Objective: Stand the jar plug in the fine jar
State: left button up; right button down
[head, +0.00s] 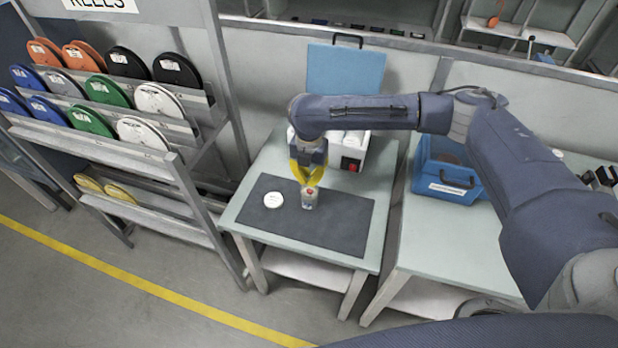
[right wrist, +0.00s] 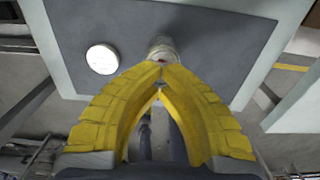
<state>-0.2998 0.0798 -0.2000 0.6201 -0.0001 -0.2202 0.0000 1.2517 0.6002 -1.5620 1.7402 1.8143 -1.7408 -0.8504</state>
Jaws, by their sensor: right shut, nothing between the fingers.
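The fine jar (head: 309,202), small and pale, stands on the dark mat. It also shows in the right wrist view (right wrist: 162,45), just beyond my fingertips. A small red piece (head: 310,190), seemingly the jar plug, shows at the jar's mouth; how deep it sits is hidden. My right gripper (head: 308,183) points down right at the jar's top. Its yellow fingers meet at the tips in the right wrist view (right wrist: 160,69), with nothing held between them. Whether they touch the plug or jar I cannot tell. My left gripper is out of view.
A round white disc (head: 273,200) lies left of the jar on the dark mat (head: 345,225). Behind are a white box with a red switch (head: 351,164) and a blue panel (head: 345,70). A blue bin (head: 450,183) stands on the right table. Reel shelves stand left.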

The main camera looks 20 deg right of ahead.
jog(key=shift+w+r, duration=0.1)
jog(key=shift+r, duration=0.3)
dwell(0.4)
jog(key=c, duration=2.1)
grip_release()
jog(key=o, duration=0.4)
jog(key=shift+c, duration=0.2)
jog(key=shift+c, duration=1.4)
jog(key=shift+r, duration=0.1)
notch_tip(320, 180, up, 7)
